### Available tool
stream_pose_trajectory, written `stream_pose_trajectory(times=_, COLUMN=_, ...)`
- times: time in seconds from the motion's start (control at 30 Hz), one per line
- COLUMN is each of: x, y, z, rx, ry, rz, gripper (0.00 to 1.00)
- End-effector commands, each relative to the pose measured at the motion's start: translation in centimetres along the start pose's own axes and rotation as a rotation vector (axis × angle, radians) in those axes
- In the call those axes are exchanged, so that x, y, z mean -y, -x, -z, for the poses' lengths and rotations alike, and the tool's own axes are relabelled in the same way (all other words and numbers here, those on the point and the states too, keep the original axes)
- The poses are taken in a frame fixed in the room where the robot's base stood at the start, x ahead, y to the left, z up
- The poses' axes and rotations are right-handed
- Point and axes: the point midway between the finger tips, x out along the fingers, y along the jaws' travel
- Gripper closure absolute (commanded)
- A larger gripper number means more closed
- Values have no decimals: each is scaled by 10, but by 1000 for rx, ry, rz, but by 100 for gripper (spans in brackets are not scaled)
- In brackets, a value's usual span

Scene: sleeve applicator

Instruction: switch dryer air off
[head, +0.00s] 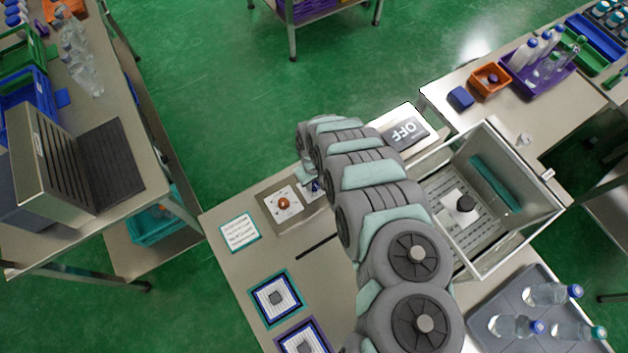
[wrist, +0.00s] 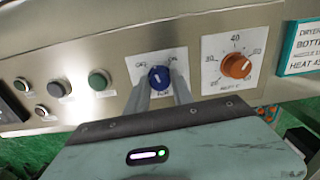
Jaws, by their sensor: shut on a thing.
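The blue air knob (wrist: 158,76) sits on a white plate with small labels on the steel control panel (wrist: 110,66) in the wrist view. The left label seems to read OFF; the right one is too small to be sure of. My gripper (wrist: 160,88) has one finger on each side of the knob and is shut on it. I cannot tell for sure which label the knob points to. In the head view my arm covers most of the knob and gripper.
An orange heat dial (wrist: 237,66) is right of the knob. Green, black and red buttons (wrist: 98,80) are to its left. A clear-walled chamber (head: 500,225) and a grey tray of bottles (head: 510,310) stand right of my arm.

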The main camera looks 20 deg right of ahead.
Motion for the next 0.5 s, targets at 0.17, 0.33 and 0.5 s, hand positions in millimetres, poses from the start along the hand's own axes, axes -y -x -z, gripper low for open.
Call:
stream_pose_trajectory(times=0.17, x=0, y=0, z=0, rx=0, ry=160, rz=0, gripper=100)
stream_pose_trajectory(times=0.33, x=0, y=0, z=0, rx=0, ry=297, rz=0, gripper=100)
stream_pose_trajectory(times=0.5, x=0, y=0, z=0, rx=0, ry=402, rz=0, gripper=100)
